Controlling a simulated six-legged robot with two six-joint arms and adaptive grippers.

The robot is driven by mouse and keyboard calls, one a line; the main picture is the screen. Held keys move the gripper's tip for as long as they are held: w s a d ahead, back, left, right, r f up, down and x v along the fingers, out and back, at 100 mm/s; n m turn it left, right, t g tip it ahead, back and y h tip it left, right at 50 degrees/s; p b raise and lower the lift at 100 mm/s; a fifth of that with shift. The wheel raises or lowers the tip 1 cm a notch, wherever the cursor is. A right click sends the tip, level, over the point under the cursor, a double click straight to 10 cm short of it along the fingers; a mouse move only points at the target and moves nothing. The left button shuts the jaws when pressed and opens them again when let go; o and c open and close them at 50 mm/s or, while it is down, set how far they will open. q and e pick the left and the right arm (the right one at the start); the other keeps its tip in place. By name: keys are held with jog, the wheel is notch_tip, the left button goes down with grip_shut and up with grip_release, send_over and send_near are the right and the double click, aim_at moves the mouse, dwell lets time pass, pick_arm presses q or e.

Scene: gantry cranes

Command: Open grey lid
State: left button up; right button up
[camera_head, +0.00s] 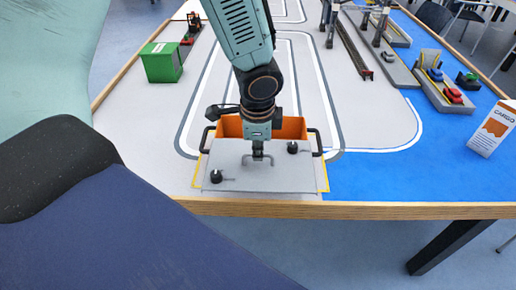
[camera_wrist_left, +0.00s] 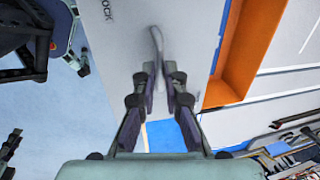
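The grey lid (camera_head: 235,179) lies over the front part of an orange box (camera_head: 292,128) near the table's front edge. The box's orange wall shows behind the lid's back edge. The lid has a small bar handle (camera_head: 270,160) in its middle and black knobs. My left gripper (camera_head: 258,156) points down at the handle. In the left wrist view its fingertips (camera_wrist_left: 161,76) are close together on either side of the handle (camera_wrist_left: 157,42), with the lid's pale face (camera_wrist_left: 115,60) beyond. The orange wall (camera_wrist_left: 243,55) is at the right there. My right gripper is not in view.
Dark side handles (camera_head: 317,143) stand out from the box. A green container (camera_head: 162,63) is at the back left. A white and orange cargo carton (camera_head: 491,130) stands at the right. The grey and blue tabletop around the box is mostly clear.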

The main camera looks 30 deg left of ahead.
aim_at(258, 174)
pick_arm(q)
jog(key=o, duration=0.4)
jog(key=shift+r, duration=0.55)
jog(key=r, duration=0.3)
jog(key=s+r, duration=0.1)
jog(key=r, duration=0.3)
jog(key=s+d+r, duration=0.1)
jog(key=r, duration=0.2)
jog(key=shift+d+r, duration=0.1)
jog(key=shift+r, duration=0.3)
jog(key=shift+f, duration=0.1)
